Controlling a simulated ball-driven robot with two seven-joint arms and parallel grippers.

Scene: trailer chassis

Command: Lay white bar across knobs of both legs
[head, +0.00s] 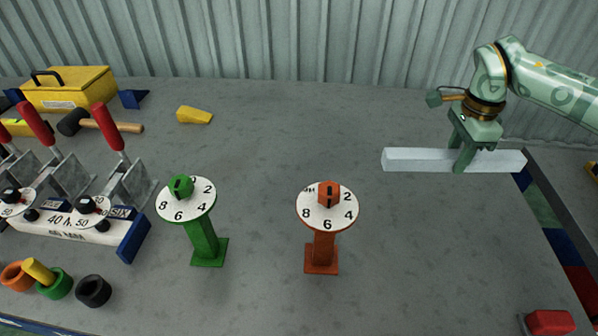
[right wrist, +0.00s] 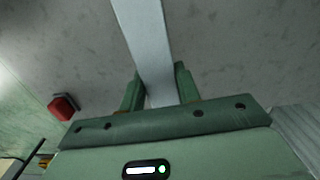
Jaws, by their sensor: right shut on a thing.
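The white bar (head: 420,160) is held level above the right side of the table in the head view. My right gripper (head: 464,166) is shut on it, right of the bar's middle. In the right wrist view, the bar (right wrist: 145,40) runs between the two fingers of the gripper (right wrist: 160,88). The green leg (head: 203,240) stands upright at the middle left, with a green knob (head: 181,187) on its white numbered dial. The orange leg (head: 323,250) stands upright to its right, with an orange knob (head: 329,194) on a similar dial. My left gripper is not in view.
Coloured rings (head: 93,291) lie near the front left. A yellow toolbox (head: 68,88), a mallet (head: 105,125) and a yellow wedge (head: 194,115) are at the back left. A red block (head: 550,322) sits front right. The table between the orange leg and bar is clear.

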